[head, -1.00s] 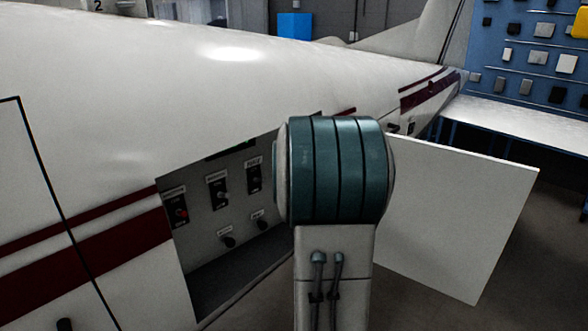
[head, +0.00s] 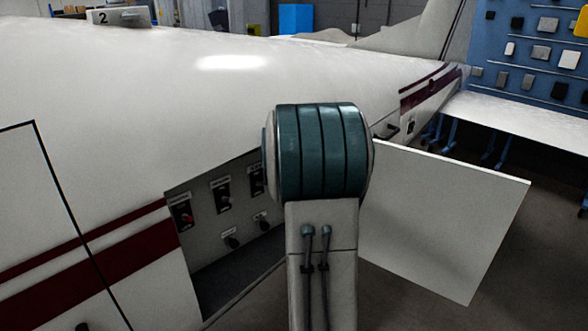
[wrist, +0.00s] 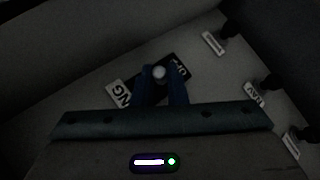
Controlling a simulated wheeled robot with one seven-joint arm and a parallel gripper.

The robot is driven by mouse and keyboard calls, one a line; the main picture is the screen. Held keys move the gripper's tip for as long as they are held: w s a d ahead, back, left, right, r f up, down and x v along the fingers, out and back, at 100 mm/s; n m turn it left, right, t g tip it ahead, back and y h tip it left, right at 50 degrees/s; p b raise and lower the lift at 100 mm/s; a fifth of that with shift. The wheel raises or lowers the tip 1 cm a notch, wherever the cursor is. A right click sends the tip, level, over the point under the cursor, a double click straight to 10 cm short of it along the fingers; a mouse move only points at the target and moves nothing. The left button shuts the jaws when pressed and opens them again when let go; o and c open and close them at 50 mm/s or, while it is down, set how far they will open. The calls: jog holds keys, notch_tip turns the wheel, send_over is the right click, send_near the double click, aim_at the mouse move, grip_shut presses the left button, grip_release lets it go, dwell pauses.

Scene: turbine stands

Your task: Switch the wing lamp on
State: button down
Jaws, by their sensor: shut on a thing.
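My gripper (wrist: 160,86) shows in the wrist view with its two dark blue fingers shut on the small pale-tipped wing switch lever (wrist: 159,72). The lever stands on a black plate, with a white label (wrist: 118,93) beside it that reads "NG" where it is not covered. Part of the plate's lettering is hidden, and I cannot tell which way the lever is set. In the head view my teal-banded arm hides the gripper and the right part of the grey switch panel (head: 208,222) in the aircraft's side.
Other switches sit close by in the wrist view, one labelled NAV (wrist: 254,94). The head view shows a red-tipped switch (head: 187,217) at the panel's left. An open white hatch door (head: 445,225) stands right of my arm. A workbench (head: 525,118) is beyond.

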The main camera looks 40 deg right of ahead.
jog(key=c, duration=1.5)
grip_release()
jog(key=shift+o, duration=0.2)
jog(key=s+a+r+b, duration=0.3)
jog(key=s+a, duration=0.6)
jog(key=s, duration=0.3)
jog(key=shift+s+a+b, duration=0.2)
jog(key=shift+a+b, duration=0.2)
jog(key=shift+r, duration=0.1)
